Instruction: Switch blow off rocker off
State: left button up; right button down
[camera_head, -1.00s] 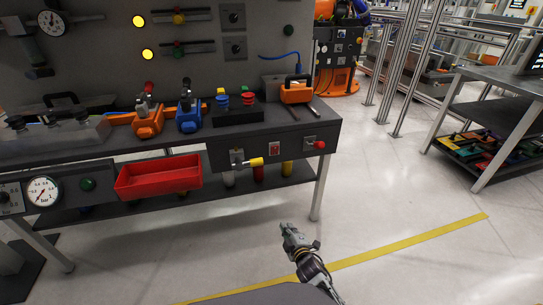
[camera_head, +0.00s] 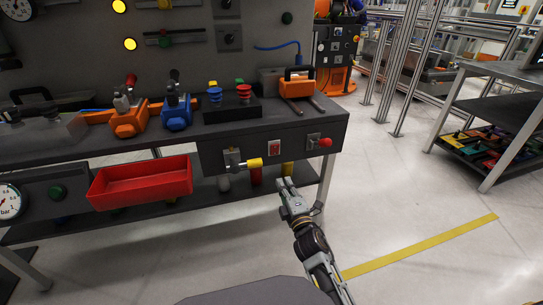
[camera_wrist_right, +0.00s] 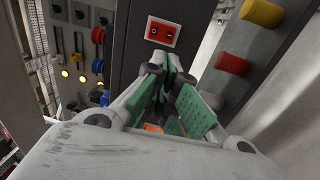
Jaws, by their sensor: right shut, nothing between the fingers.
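A small red rocker switch (camera_head: 274,147) sits on the dark front panel of the bench, between the yellow-handled valve and the red knob. In the right wrist view the red rocker plate (camera_wrist_right: 162,32) shows just beyond the fingertips, with two dark marks on it. I cannot tell its rocker position. My right gripper (camera_head: 286,184) is shut and empty, below and slightly right of the switch, apart from it. In the wrist view its green-padded fingers (camera_wrist_right: 170,68) come together at the tips. My left gripper is not in view.
A yellow-handled valve (camera_head: 250,163) juts out left of the switch, and a red knob (camera_head: 325,142) to its right. The bench leg (camera_head: 326,178) stands near my right gripper.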

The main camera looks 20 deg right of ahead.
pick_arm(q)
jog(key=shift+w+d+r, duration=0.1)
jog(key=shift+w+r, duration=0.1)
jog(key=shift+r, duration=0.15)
pick_arm(e)
jog(key=shift+w+r, duration=0.15)
jog(key=shift+r, duration=0.45)
jog(key=shift+w, duration=0.2)
send_near(271, 149)
jog(key=shift+w, duration=1.6)
jog(key=shift+w+a+r+b, duration=0.1)
jog(key=shift+w+r+b, duration=0.1)
jog(key=shift+w, duration=0.4)
jog(key=shift+w+r+b, duration=0.2)
jog(key=shift+w, duration=0.4)
jog(key=shift+w+r, duration=0.1)
jog(key=shift+w, duration=0.6)
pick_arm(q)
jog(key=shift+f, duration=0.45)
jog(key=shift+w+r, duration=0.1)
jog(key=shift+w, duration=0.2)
